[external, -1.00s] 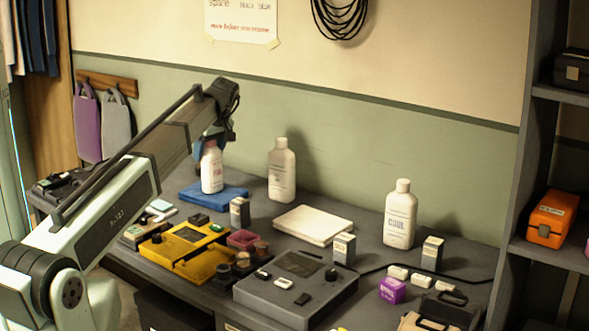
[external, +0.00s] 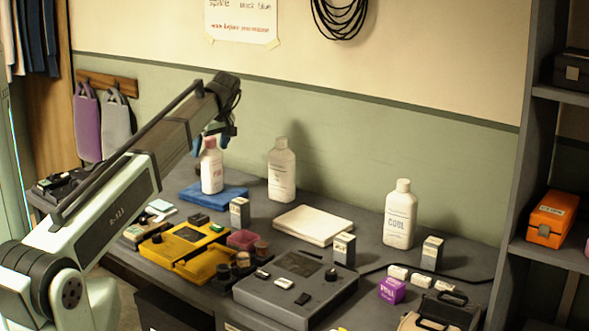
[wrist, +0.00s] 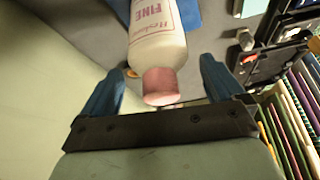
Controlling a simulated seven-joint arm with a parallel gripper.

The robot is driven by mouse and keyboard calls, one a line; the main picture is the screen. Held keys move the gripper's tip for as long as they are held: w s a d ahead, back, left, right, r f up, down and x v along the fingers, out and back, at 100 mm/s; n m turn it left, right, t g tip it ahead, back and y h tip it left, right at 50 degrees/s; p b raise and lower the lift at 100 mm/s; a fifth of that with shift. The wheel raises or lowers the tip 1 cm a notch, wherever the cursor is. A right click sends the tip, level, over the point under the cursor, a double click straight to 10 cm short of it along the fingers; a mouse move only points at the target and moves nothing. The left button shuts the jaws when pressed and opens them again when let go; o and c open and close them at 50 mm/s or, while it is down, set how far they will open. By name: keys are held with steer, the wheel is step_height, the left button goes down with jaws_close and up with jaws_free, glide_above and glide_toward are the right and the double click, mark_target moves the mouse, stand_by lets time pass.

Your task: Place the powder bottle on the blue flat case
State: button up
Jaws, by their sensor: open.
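The powder bottle (external: 212,172) is white with a pink cap and pink lettering. It stands upright on the blue flat case (external: 232,194) at the back left of the bench. In the wrist view the bottle (wrist: 157,40) has its pink cap between and just beyond my fingers, and a corner of the blue case (wrist: 188,14) shows behind it. My gripper (external: 214,138) is above the bottle. Its two blue fingers (wrist: 160,92) are spread, with visible gaps on both sides of the cap. Part of the case is hidden by the bottle.
Two more white bottles stand along the wall, one beside the blue case (external: 281,170) and one marked COOL (external: 400,218). A white flat case (external: 312,225) lies between them. A yellow device (external: 185,248), a grey device (external: 296,285) and small boxes crowd the front.

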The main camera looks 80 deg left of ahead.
steer(key=v, duration=1)
steer(key=shift+r, duration=0.15)
